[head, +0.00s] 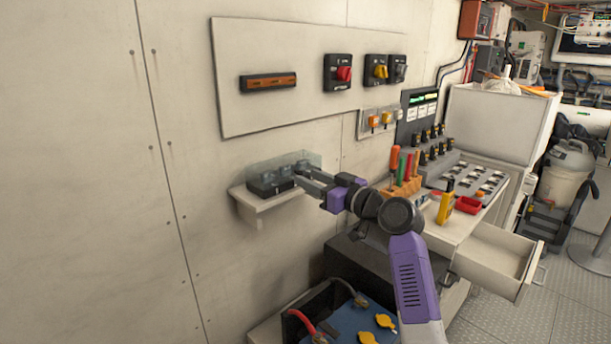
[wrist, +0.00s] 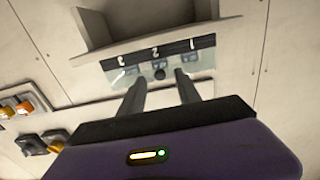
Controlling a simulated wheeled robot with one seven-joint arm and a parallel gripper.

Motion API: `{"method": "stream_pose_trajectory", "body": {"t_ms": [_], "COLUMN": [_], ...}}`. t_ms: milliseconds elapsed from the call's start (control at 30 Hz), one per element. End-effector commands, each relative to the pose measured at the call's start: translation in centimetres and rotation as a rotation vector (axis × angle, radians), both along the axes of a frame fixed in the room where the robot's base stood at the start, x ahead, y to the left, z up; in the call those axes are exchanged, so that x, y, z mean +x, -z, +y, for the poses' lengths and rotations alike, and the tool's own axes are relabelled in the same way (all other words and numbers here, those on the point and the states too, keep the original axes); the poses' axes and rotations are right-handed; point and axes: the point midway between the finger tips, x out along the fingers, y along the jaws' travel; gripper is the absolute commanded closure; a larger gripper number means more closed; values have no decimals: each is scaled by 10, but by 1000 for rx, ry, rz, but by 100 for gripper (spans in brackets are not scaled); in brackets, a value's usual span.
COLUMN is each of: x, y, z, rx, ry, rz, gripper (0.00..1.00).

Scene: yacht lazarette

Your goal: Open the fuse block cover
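The fuse block (head: 268,188) is a dark box on a small white wall shelf (head: 262,205), left of centre in the head view. Its clear cover (head: 300,157) shows as a pale see-through panel at the block; how far it is raised is hard to tell. In the wrist view, the fuse block (wrist: 120,62) lies under the shelf shape, and the cover (wrist: 205,58) shows around the fingertips. My gripper (head: 302,177) reaches in from the right. Its two fingers (wrist: 158,86) are apart, with a small dark knob between them; contact with the cover is unclear.
A wall panel (head: 290,120) with switches is above the shelf. To the right is a counter with a tool holder (head: 402,187), a red tray (head: 468,205) and an open drawer (head: 500,262). A battery with yellow caps (head: 377,331) stands below my arm. The wall left is bare.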

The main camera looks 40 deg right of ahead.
Motion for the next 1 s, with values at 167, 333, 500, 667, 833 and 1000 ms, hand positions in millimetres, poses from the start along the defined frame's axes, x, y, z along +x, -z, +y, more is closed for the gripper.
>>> {"method": "stream_pose_trajectory", "body": {"t_ms": [167,333,500,667,833,1000], "x": [18,23,22,22,22,22], "y": [-1,0,0,0,0,0], "z": [1,1,1,1,1,1], "rx": [0,0,0,0,0,0], "ry": [-1,0,1,1,1,1], "rz": [0,1,0,0,0,0], "gripper": [60,60,60,90,100,100]}}
